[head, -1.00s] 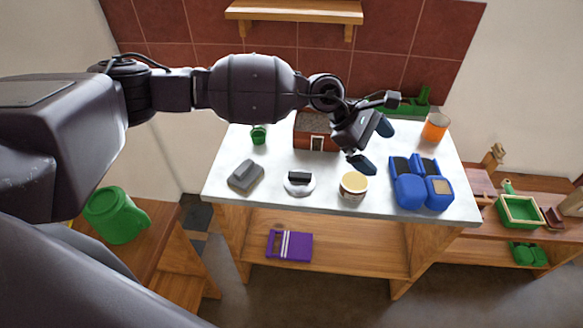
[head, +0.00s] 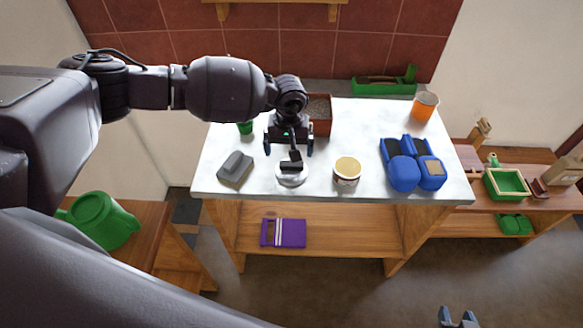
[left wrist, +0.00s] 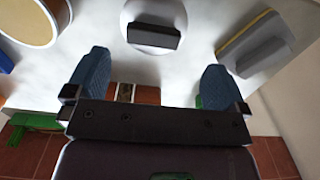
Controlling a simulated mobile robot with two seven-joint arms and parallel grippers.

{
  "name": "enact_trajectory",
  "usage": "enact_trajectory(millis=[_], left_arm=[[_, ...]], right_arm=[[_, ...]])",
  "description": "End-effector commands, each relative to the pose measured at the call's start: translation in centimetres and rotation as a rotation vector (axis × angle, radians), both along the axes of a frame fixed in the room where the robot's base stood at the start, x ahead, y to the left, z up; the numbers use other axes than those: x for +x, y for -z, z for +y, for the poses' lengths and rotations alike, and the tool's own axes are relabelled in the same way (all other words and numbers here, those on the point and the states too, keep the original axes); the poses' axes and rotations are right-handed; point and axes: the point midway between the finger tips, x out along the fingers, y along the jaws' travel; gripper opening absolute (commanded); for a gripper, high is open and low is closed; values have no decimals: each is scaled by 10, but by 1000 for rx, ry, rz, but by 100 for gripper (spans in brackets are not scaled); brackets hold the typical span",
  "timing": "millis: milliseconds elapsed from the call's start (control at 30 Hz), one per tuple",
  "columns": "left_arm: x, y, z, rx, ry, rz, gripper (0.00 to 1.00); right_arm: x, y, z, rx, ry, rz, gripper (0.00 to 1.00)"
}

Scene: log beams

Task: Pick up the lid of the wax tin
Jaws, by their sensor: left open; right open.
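A round white disc with a dark block-shaped handle, apparently the lid (head: 291,179), lies flat on the table. The lid also shows at the top of the left wrist view (left wrist: 153,40). The tin (head: 347,171), with a tan round top, stands just right of it, and its top is at upper left in the left wrist view (left wrist: 28,20). My left gripper (head: 289,150) is open and empty, just behind the lid in the head view; its fingers (left wrist: 153,82) are apart from the handle. My right gripper (head: 458,318) is open and empty at the bottom edge, away from the table.
On the white table (head: 320,189) are a grey block (head: 236,168) left of the lid, blue objects (head: 412,170) on the right, an orange cup (head: 425,106), a green cup (head: 245,128) and a red-brown box (head: 320,115) behind my left gripper.

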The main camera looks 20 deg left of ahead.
Motion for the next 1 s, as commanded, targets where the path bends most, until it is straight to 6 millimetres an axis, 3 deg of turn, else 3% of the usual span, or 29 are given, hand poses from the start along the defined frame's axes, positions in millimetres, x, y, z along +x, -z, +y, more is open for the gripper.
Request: enact_trajectory(millis=[100, 367, 700, 1000], left_arm=[[0, 14, 0, 0, 0, 0, 100], [2, 29, -2, -1, -2, 0, 100], [6, 68, -6, -1, -2, 1, 100], [6, 72, -6, -1, -2, -1, 100]], right_arm=[[-1, 0, 1, 2, 1, 1, 43], [2, -2, 4, 11, 4, -4, 43], [9, -7, 5, 9, 0, -15, 43], [7, -6, 3, 6, -2, -12, 43]])
